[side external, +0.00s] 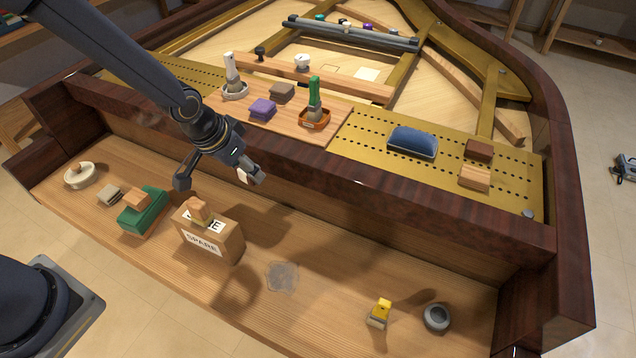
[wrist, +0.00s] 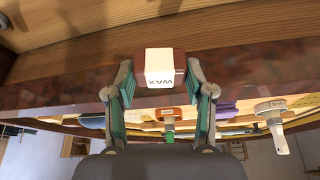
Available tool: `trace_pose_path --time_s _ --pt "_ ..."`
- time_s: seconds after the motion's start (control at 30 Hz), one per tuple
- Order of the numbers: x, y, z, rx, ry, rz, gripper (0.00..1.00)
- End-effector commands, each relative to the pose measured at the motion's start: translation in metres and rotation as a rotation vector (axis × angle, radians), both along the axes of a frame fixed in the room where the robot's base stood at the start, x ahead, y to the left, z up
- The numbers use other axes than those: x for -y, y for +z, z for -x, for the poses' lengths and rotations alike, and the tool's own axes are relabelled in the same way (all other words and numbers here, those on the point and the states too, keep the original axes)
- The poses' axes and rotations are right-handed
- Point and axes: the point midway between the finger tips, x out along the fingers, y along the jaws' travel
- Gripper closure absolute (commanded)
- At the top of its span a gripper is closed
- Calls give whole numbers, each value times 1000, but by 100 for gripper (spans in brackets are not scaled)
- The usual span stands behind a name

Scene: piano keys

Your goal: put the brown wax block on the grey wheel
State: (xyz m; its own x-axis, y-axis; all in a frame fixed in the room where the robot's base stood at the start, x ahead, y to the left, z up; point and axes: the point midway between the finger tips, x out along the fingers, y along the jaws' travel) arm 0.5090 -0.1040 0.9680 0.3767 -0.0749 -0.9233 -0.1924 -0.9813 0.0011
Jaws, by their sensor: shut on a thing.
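My gripper (wrist: 160,82) is shut on the brown wax block (wrist: 159,68), whose white label reading "WAX" faces the wrist camera. In the side view my gripper (side external: 250,176) holds it in the air above the wooden shelf, near the dark front rail. There the block is small and mostly hidden; only a pale patch shows by the fingers. The grey wheel (side external: 436,317), a round ring with a dark hollow, lies at the right end of the shelf, well apart from my gripper. The wheel is not recognisable in the wrist view.
A SPARE box (side external: 222,236) stands on the shelf below my gripper, with a green block (side external: 142,214) to its left. A small yellow-topped object (side external: 379,313) stands just left of the wheel. The dark front rail (side external: 360,195) rises behind the shelf. The shelf's middle is mostly clear.

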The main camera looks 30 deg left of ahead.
Motion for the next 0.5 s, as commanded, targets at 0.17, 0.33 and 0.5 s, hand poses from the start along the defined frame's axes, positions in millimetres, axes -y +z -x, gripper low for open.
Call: trace_pose_path --time_s 0.17,0.33,0.5 --pt "45 -7 -8 -2 -90 0 81" --pt "96 -15 -7 -3 -179 0 81" --pt "168 -29 6 -2 -298 0 81"
